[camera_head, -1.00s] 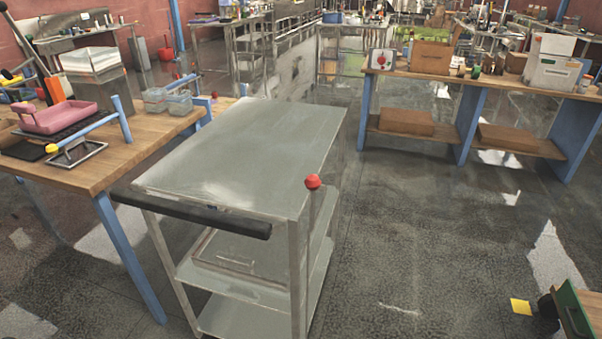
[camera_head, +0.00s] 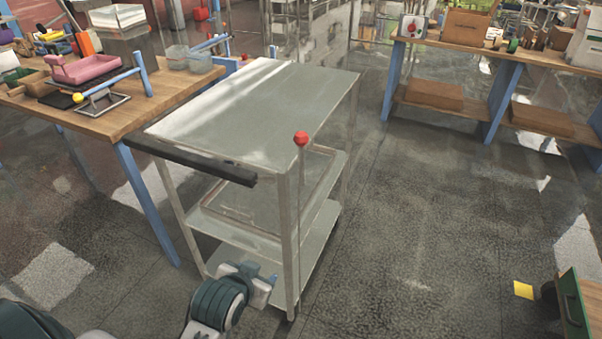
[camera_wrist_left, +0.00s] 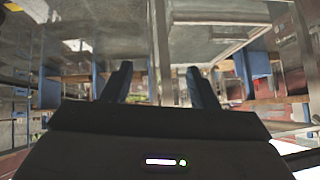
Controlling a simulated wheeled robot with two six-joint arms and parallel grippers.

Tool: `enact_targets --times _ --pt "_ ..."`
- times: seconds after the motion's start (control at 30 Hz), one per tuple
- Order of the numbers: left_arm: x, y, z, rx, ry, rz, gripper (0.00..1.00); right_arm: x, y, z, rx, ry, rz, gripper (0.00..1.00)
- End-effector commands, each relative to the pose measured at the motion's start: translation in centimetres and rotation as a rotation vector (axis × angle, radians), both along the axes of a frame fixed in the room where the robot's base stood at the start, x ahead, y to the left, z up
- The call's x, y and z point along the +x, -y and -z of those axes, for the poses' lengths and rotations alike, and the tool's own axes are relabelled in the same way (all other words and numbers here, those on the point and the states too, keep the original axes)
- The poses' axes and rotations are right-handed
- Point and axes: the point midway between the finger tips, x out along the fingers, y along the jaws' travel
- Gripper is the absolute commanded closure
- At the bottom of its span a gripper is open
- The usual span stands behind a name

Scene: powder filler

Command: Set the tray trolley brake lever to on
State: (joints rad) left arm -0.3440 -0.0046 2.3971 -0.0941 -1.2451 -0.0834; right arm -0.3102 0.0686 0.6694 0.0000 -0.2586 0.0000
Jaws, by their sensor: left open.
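The grey tray trolley (camera_head: 250,105) stands in the middle of the head view, with a black push handle (camera_head: 190,160) along its near edge. The brake lever (camera_head: 301,139) shows as a red ball knob on a thin rod at the trolley's near right corner. The rod stands about upright beside the corner leg. My left gripper (camera_head: 268,284) is low in front of the trolley, near the lower shelf, below and left of the knob and apart from it. In the left wrist view its two dark fingers (camera_wrist_left: 159,84) are spread with nothing between them. My right gripper is out of view.
A wooden workbench (camera_head: 125,130) with a pink tray (camera_head: 80,69) stands left of the trolley. Another bench (camera_head: 510,60) stands at the back right. The floor right of the trolley is clear, apart from a yellow patch (camera_head: 523,290) and a green-fronted wooden piece (camera_head: 575,310).

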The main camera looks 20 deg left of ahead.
Motion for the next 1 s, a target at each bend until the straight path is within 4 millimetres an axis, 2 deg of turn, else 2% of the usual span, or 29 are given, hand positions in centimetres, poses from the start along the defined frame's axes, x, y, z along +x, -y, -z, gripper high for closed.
enact_targets --times 0.03,0.2,0.3,0.43,0.5,0.6,0.77,1.0 --pt "2.1 0.3 -2.0 0.002 0.081 -0.003 0.46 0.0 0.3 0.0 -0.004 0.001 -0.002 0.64" --pt "8.4 1.1 -9.1 0.036 0.365 -0.012 0.46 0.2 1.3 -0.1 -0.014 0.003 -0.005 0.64" --pt "11.4 1.5 -13.7 0.061 0.53 -0.021 0.46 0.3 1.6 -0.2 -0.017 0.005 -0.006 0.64" --pt "13.7 2.0 -18.3 0.091 0.683 -0.033 0.46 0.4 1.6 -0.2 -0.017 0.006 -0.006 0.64" --pt "14.3 2.1 -19.6 0.101 0.729 -0.037 0.46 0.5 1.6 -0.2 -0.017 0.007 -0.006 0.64" --pt "15.1 2.1 -20.4 0.109 0.753 -0.038 0.46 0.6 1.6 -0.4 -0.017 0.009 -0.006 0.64" --pt "17.3 1.7 -20.6 0.112 0.754 -0.038 0.46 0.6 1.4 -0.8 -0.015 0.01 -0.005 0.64" --pt "21.8 1.0 -20.6 0.11 0.751 -0.039 0.46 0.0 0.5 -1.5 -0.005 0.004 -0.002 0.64"
